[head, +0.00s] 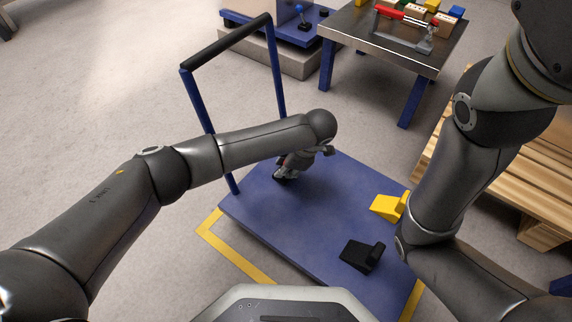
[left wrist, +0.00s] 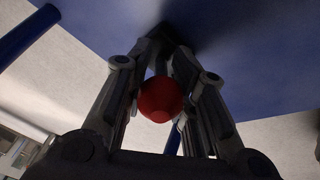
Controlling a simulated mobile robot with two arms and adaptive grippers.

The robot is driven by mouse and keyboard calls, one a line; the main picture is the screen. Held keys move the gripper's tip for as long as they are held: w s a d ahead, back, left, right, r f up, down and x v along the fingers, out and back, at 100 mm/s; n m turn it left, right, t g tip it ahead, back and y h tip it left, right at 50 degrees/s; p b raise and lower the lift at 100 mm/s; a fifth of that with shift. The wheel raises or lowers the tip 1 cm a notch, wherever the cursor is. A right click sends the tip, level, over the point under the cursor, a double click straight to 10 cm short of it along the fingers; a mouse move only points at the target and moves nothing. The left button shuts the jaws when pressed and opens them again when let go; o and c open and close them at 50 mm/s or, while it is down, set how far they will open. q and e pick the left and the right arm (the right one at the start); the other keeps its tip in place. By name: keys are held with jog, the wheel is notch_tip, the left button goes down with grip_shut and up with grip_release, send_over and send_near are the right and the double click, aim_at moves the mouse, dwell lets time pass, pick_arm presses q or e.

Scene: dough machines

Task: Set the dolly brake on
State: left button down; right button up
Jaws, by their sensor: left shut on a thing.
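The dolly (head: 265,215) is a flat blue platform with blue posts and a black-topped push handle (head: 225,42) at its far left end. My left gripper (head: 284,172) is low over the far part of the platform, pointing down. In the left wrist view the fingers of my left gripper (left wrist: 160,50) are closed around a round red knob (left wrist: 161,99). The blue surface fills the upper part of that view. The knob is hidden in the head view, and I cannot tell what it is fixed to. My right gripper is out of view.
A yellow wedge-like block (head: 386,207) and a black one (head: 360,256) sit on the platform's right part, near my right arm. Yellow floor tape (head: 236,255) edges the dolly. A metal-topped table (head: 405,50) stands behind, with a wooden pallet (head: 480,165) at right. Floor at left is clear.

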pick_arm(q)
jog(key=c, duration=1.3)
grip_release()
jog(key=v, duration=1.2)
